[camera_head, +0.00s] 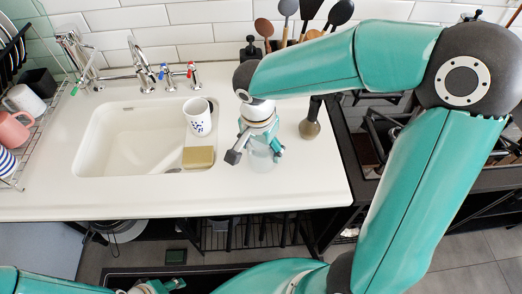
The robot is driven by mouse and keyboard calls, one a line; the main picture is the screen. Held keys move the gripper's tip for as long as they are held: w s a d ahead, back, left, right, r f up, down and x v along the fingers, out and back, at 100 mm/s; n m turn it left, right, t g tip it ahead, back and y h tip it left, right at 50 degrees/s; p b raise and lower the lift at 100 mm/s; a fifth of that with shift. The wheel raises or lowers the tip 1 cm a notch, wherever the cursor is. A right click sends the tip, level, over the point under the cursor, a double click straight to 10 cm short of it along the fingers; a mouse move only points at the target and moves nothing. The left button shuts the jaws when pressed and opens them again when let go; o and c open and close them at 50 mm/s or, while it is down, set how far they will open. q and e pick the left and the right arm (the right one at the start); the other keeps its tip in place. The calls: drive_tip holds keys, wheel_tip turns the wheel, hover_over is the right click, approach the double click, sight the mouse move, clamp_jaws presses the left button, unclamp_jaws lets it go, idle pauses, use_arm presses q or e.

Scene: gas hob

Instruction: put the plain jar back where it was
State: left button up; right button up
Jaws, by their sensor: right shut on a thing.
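A plain, clear glass jar (262,162) stands on or just above the white counter, right of the sink; I cannot tell whether it touches the counter. My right gripper (256,152) reaches down over the jar from above and is shut on it. The gripper and wrist hide the jar's upper part. My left gripper (160,287) shows only in part at the bottom edge, low and away from the counter, and its fingers are not clear.
The sink (125,145) lies to the left, with a speckled cup (198,117) and a yellow sponge (198,157) at its right side. Utensils stand behind. The counter's front strip is clear.

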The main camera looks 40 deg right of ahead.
drive_tip(key=shift+f, duration=0.55)
drive_tip(key=shift+f, duration=0.15)
drive_tip(key=o, duration=1.5)
